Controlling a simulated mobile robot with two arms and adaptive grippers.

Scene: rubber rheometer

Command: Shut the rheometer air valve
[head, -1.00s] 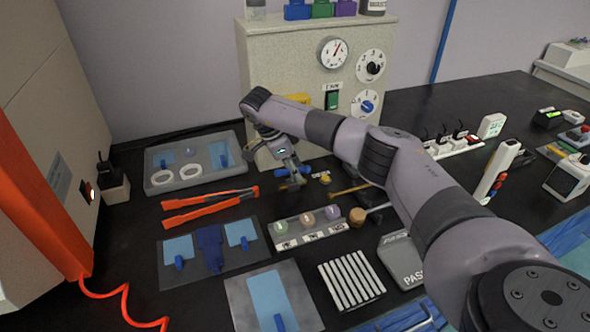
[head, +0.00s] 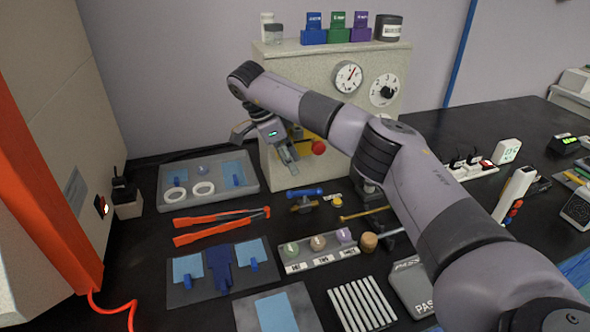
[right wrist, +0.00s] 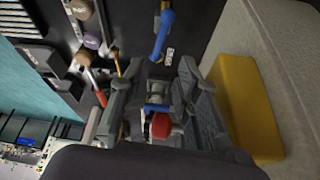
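The air valve has a blue lever handle (head: 304,192) over a small brass body on the black bench, in front of the beige machine. In the head view the lever lies roughly left to right. A blue bar that looks like the lever (right wrist: 164,35) shows at the top of the right wrist view. My right gripper (head: 290,161) is above and behind the valve, close to the machine's front, and does not touch the lever. Its fingers (right wrist: 160,92) are apart in the wrist view, with nothing clearly held. My left gripper is out of view.
The beige machine (head: 283,180) stands behind, with a gauge (head: 348,77), a red knob (head: 319,147) and a yellow block (right wrist: 245,105). A grey tray (head: 208,203), orange tongs (head: 222,218) and a sample rack (head: 318,258) lie around the valve.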

